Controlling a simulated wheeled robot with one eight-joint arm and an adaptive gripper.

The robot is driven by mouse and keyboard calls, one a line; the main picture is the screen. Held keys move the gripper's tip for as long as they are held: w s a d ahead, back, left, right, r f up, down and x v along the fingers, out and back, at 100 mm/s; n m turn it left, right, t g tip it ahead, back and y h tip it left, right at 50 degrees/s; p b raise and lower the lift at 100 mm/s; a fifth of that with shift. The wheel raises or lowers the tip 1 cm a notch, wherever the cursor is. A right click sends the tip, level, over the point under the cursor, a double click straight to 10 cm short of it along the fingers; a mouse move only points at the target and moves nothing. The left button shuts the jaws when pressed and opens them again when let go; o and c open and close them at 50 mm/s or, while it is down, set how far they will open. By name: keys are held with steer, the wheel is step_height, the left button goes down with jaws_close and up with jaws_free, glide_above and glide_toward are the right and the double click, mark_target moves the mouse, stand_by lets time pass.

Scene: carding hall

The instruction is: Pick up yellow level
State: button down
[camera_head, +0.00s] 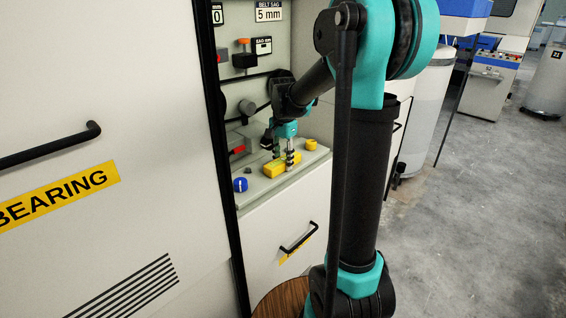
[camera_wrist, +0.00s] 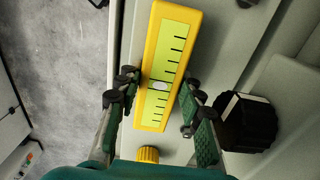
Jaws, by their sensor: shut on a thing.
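The yellow level (camera_head: 283,165) lies on the grey ledge (camera_head: 262,184) of the machine. In the wrist view the yellow level (camera_wrist: 168,70) shows its pale green scale with black marks and a whitish bubble near the middle. My gripper (camera_head: 283,152) reaches down onto it from above. In the wrist view my gripper (camera_wrist: 160,92) has one finger on each side of the level, shut across its width near the lower half. The level appears to rest on or very near the ledge; I cannot tell if there is a gap beneath it.
A blue knob (camera_head: 240,184) stands left of the level and a small yellow knob (camera_head: 311,144) right of it. A black knob (camera_wrist: 246,122) sits close to the right finger. Red switches (camera_head: 238,150) are on the panel behind. Open floor (camera_head: 470,220) lies to the right.

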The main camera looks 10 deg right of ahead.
mark_target(283, 159)
step_height(283, 159, up, 20)
stand_by(0.5)
steer(key=shift+d+f, duration=0.1)
